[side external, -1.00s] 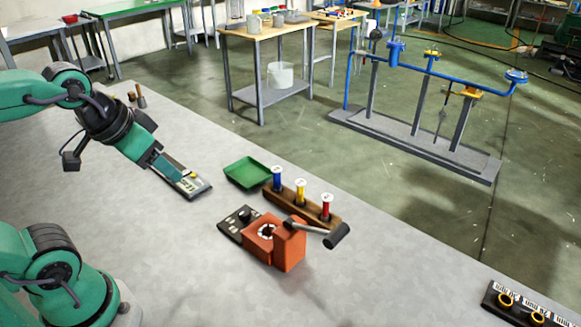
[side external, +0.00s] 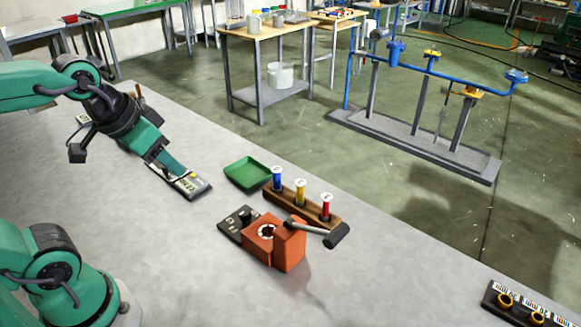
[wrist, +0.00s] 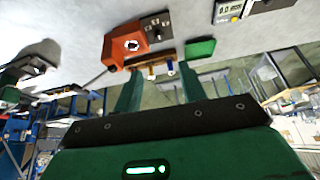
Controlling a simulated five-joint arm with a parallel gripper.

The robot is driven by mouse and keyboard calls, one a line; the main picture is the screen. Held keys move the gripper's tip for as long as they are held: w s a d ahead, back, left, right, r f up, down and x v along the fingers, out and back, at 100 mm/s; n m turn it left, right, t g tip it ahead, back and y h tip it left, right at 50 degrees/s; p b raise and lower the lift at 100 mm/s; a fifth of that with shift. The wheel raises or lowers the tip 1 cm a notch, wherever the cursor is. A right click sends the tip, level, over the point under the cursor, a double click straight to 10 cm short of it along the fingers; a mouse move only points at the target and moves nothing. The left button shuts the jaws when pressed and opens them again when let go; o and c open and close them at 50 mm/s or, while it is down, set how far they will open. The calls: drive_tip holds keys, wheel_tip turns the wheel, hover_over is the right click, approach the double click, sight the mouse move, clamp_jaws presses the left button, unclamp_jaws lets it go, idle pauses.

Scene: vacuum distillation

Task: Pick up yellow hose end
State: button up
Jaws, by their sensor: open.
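The yellow hose end (side external: 300,193) stands upright with a pale top in the middle of a wooden rack (side external: 318,218), between a blue one (side external: 277,179) and a red one (side external: 326,207). In the wrist view the rack (wrist: 150,62) shows small beyond my fingertips, and the yellow piece is too small to make out surely. My gripper (side external: 183,174) is open and empty, left of the rack and apart from it, over a flat panel device. In the wrist view its two fingers (wrist: 160,82) are spread.
A green tray (side external: 248,173) lies between my gripper and the rack. An orange block with a black-headed lever (side external: 290,245) stands in front of the rack. The flat device (side external: 190,187) lies below my gripper. The front right table is mostly clear.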

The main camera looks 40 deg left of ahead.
drive_tip(key=w+d+r+m+g, duration=0.1)
drive_tip(key=w+m+g, duration=0.1)
drive_tip(key=w, duration=0.6)
drive_tip(key=m+g, duration=0.3)
drive_tip(key=m, duration=0.3)
hover_over(301, 182)
drive_tip(key=f, duration=1.3)
drive_tip(key=shift+s+a+f, duration=0.25)
drive_tip(key=shift+s+a, duration=0.05)
drive_tip(key=shift+w+d+f+m, duration=0.2)
drive_tip(key=shift+w+f+m, duration=0.15)
drive_tip(key=shift+f, duration=0.15)
drive_tip(key=shift+f, duration=0.15)
drive_tip(key=shift+d+f, duration=0.1)
drive_tip(key=shift+f, duration=3.7)
clamp_jaws()
